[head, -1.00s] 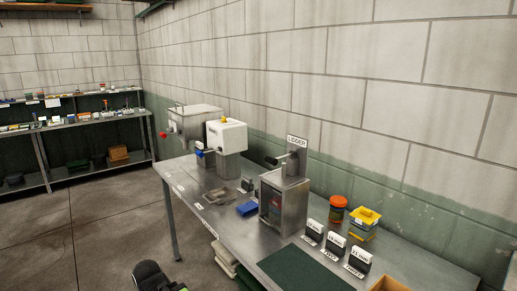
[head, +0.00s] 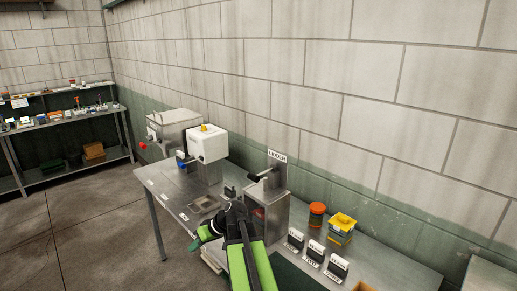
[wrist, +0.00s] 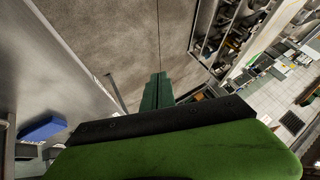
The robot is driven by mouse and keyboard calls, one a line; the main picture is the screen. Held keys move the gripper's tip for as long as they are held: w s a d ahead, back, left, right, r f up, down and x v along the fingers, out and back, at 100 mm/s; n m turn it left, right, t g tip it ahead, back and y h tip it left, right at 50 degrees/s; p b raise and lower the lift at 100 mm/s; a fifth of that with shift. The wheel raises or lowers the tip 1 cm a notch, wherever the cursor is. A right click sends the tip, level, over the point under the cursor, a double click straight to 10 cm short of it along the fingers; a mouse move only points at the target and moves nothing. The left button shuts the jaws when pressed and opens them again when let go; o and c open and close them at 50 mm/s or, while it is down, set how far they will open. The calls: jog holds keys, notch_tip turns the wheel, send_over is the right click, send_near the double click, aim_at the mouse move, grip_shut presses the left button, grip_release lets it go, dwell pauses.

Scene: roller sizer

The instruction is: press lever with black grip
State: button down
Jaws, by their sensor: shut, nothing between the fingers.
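The lever with the black grip (head: 254,178) sticks out to the left from the top of the metal box-shaped machine labelled "LIDDER" (head: 268,213), near the middle of the head view. My green and black arm covers the machine's lower left part. My gripper (head: 193,246) is left of and below the lever, apart from it, over the front edge of the table. In the wrist view my gripper (wrist: 157,84) shows as dark green fingers, shut and empty, with floor behind them. The lever is not visible in the wrist view.
A blue block (wrist: 42,129) lies left in the wrist view.

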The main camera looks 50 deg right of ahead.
jog(key=s+d+r+t+h+p, duration=0.1)
jog(key=s+d+r+t+p, duration=0.1)
jog(key=d+r, duration=0.6)
jog(key=s+d+r+m+t+h+p, duration=0.1)
jog(key=s+d+r, duration=0.5)
jog(key=d, duration=0.7)
jog(key=s+d+r+m+t+h+p, duration=0.1)
jog(key=d+r+t+p, duration=0.4)
jog(key=d+r, duration=0.6)
jog(key=s+h+p, duration=0.1)
jog(key=s, duration=0.1)
jog(key=shift+s+h, duration=0.4)
jog(key=b, duration=0.2)
send_over(259, 177)
jog(key=f, duration=0.2)
jog(key=shift+w+d+f, duration=0.2)
jog(key=shift+d+f, duration=0.1)
jog(key=shift+f, duration=0.05)
jog(key=f+b, duration=0.2)
jog(key=a+f+b, duration=0.1)
jog(key=b, duration=0.1)
jog(key=shift+s+f, duration=0.15)
jog(key=shift+f, duration=0.2)
jog(key=shift+r, duration=0.1)
